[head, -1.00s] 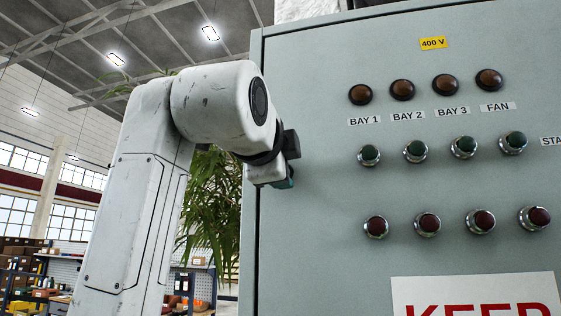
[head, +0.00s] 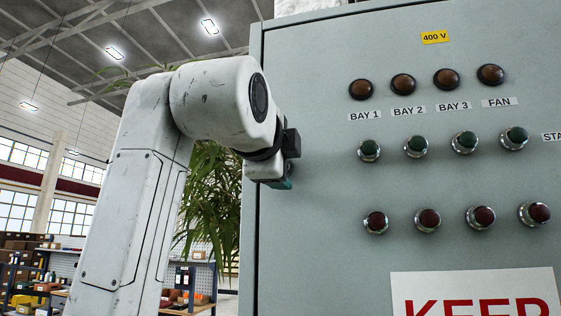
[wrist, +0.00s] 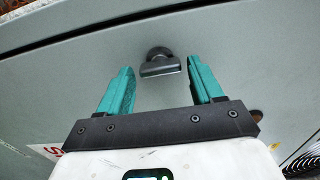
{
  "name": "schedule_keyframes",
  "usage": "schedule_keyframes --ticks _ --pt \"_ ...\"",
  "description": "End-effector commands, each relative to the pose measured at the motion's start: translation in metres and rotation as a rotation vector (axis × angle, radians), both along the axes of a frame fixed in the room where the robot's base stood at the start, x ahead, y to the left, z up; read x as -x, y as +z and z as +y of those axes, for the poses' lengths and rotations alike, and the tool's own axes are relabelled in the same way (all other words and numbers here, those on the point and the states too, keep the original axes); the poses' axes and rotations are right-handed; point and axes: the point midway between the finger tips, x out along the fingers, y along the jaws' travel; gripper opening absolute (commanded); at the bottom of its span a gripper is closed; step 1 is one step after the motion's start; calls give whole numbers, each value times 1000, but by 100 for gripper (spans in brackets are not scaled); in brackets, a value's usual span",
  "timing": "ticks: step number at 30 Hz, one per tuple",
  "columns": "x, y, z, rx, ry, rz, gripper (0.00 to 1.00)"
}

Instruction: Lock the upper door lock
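The upper door lock (wrist: 160,65) shows in the wrist view as a dark grey turn handle with a round base and a flat bar, on the grey cabinet door (wrist: 245,55). The bar lies nearly level in that picture. My gripper (wrist: 159,68) is open, with one teal finger on each side of the lock and a visible gap on both sides. Nothing is held. In the head view my gripper (head: 284,183) is at the cabinet's left edge, and only a little teal shows below my wrist. The lock is hidden there.
The cabinet front (head: 325,180) carries brown lamps (head: 403,84), green buttons (head: 416,146), red buttons (head: 428,219) and a white sign (head: 475,290). A leafy plant (head: 207,205) stands behind my arm, left of the cabinet. Shelves (head: 40,270) are farther back.

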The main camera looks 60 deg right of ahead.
Motion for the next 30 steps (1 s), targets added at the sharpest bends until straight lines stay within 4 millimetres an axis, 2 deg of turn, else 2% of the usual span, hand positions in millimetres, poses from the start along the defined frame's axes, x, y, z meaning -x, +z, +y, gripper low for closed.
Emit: schedule_keyframes --ticks 3,10,13,24,30 --pt "0 0 0 1 0 1 74" --pt "0 0 2 3 1 1 74" --pt "2 -1 8 4 2 1 74" --pt "25 -2 71 2 3 0 74" --pt "33 -1 95 2 2 2 74"
